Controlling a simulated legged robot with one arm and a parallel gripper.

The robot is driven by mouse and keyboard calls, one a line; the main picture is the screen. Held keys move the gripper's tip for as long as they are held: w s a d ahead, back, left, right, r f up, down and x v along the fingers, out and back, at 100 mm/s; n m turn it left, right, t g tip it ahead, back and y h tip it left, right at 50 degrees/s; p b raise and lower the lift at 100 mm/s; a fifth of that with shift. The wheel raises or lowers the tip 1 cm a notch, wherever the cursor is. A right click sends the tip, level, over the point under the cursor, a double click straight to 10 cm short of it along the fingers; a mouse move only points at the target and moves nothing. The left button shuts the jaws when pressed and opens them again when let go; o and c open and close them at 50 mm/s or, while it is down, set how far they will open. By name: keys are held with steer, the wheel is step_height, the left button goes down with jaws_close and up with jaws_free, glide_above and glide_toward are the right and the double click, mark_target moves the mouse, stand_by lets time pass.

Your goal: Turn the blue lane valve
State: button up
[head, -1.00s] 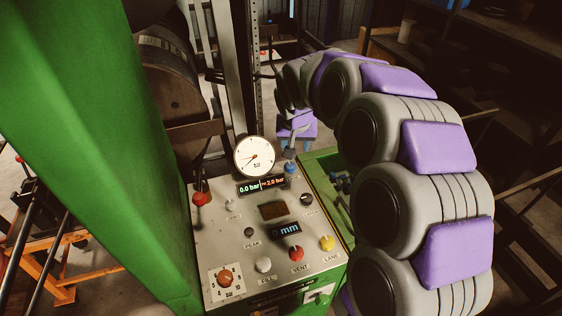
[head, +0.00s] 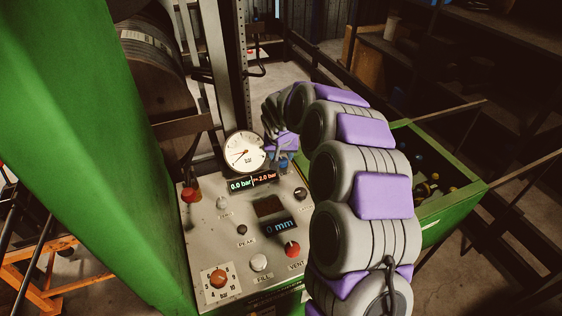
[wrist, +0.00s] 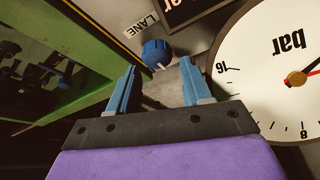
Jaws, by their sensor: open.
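The blue lane valve (wrist: 157,52) is a round blue knob with a pale pointer mark, beside a LANE label. In the head view the blue knob (head: 283,167) is at the panel's upper right corner, partly hidden by my gripper. My gripper (wrist: 159,70) is open, with two blue fingers apart and nothing between them. In the wrist view the knob lies just beyond the fingertips, roughly in line with the gap. I cannot tell whether they touch.
A pressure gauge (head: 245,152) stands close beside the gripper. The panel (head: 209,247) also carries a red-topped lever (head: 188,195), a red vent knob (head: 292,249) and an orange selector (head: 218,278). A green bin (head: 456,209) is to the right. My arm hides the panel's lower right.

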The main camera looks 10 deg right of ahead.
mark_target(282, 160)
steer(key=x, duration=0.2)
steer(key=shift+f, duration=0.35)
steer(key=shift+w+d+f+b, duration=0.2)
steer(key=shift+d+f+b, duration=0.1)
steer(key=shift+f, duration=0.15)
steer(key=shift+c, duration=0.4)
steer(key=shift+a, duration=0.1)
steer(key=c, duration=0.7)
steer(key=shift+o, duration=0.2)
